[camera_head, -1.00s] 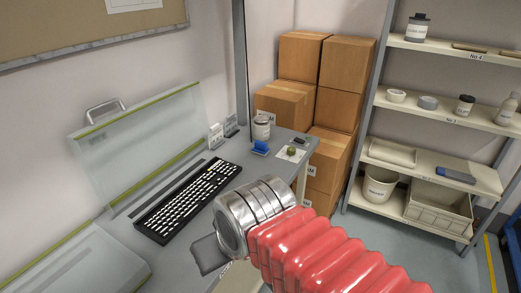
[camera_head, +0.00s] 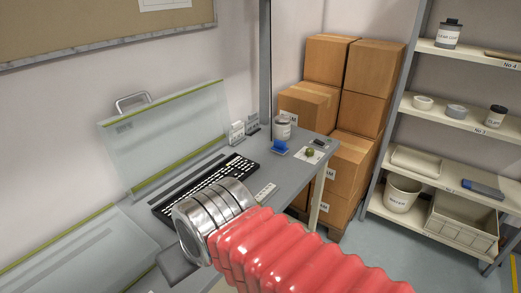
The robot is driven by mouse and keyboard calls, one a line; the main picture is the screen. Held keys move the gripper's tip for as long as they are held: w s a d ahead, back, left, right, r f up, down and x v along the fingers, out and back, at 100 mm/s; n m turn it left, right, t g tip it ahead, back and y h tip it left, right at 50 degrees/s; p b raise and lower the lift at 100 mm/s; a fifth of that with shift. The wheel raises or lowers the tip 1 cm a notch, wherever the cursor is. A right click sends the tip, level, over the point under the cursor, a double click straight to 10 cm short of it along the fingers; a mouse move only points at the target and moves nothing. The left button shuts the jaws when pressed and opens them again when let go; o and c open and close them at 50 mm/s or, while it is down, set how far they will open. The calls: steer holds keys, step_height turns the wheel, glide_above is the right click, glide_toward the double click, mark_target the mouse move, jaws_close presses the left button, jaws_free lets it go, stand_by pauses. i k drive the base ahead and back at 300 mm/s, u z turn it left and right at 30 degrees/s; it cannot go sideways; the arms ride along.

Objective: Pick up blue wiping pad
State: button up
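A small bright blue object (camera_head: 279,147), which looks like the blue wiping pad, sits on the grey table (camera_head: 293,172) near its far end, on a paler flat piece. It lies beyond the keyboard and is too small to make out in detail. My gripper (camera_head: 174,262) is at the lower left, at the end of my red-sleeved arm with its metal rings. It is in front of the keyboard in the picture, well apart from the blue object. Only a grey part of it shows, so its fingers cannot be made out.
A black keyboard (camera_head: 205,188) lies on the table, partly hidden by my arm. A can (camera_head: 282,129) and a small green item (camera_head: 309,152) stand near the blue object. A clear hinged panel (camera_head: 165,140) rises behind. Cardboard boxes (camera_head: 365,105) and a shelf rack (camera_head: 450,122) stand right.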

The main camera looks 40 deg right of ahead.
mark_target(279, 148)
steer(key=u, duration=2.7)
steer(key=k, duration=2.55)
steer(key=z, duration=0.05)
